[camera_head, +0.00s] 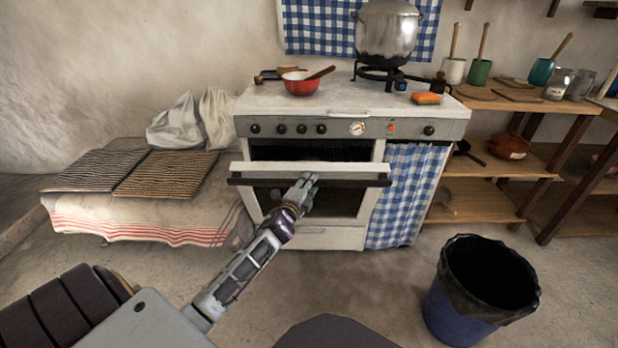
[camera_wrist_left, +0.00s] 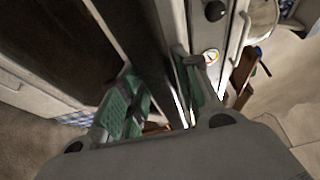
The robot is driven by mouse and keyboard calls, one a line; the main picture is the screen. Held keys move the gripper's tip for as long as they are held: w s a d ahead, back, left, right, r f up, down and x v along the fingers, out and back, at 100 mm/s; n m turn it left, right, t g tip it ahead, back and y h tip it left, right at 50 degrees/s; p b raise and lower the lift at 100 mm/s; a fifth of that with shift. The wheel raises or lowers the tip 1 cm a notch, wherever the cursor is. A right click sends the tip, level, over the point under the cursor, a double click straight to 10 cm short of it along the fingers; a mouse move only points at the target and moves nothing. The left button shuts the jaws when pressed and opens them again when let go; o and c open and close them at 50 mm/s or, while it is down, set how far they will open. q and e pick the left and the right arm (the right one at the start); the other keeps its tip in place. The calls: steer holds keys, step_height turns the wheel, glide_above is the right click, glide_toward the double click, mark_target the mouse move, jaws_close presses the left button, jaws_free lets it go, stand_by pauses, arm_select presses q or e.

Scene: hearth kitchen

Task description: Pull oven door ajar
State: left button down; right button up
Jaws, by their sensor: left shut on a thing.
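The white oven (camera_head: 350,127) stands against the back wall in the head view. Its door (camera_head: 270,168) is tilted out at the top, with a dark gap between it and the control panel. A dark bar handle (camera_head: 345,183) runs across the top of the door. My left gripper (camera_head: 304,186) is at the middle of this handle and shut on it. In the left wrist view the green-padded fingers of my left gripper (camera_wrist_left: 160,105) sit on either side of the dark handle bar (camera_wrist_left: 165,50). My right gripper is not in view.
A blue bin (camera_head: 450,305) with a black liner stands on the floor at the right. A large pot (camera_head: 387,35) and a red bowl (camera_head: 300,85) are on the stove top. Wooden shelves (camera_head: 480,197) stand at the right.

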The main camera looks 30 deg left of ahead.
arm_select(q)
steer(key=shift+s+d+f, duration=0.5)
steer(key=shift+s+f, duration=0.2)
steer(key=shift+f, duration=0.1)
steer(key=c, duration=1.4)
jaws_free()
steer(key=shift+o, duration=1.4)
steer(key=shift+w, duration=0.2)
steer(key=shift+r, duration=0.1)
steer(key=shift+a+r, duration=0.1)
steer(key=shift+r, duration=0.05)
steer(key=shift+s, duration=0.1)
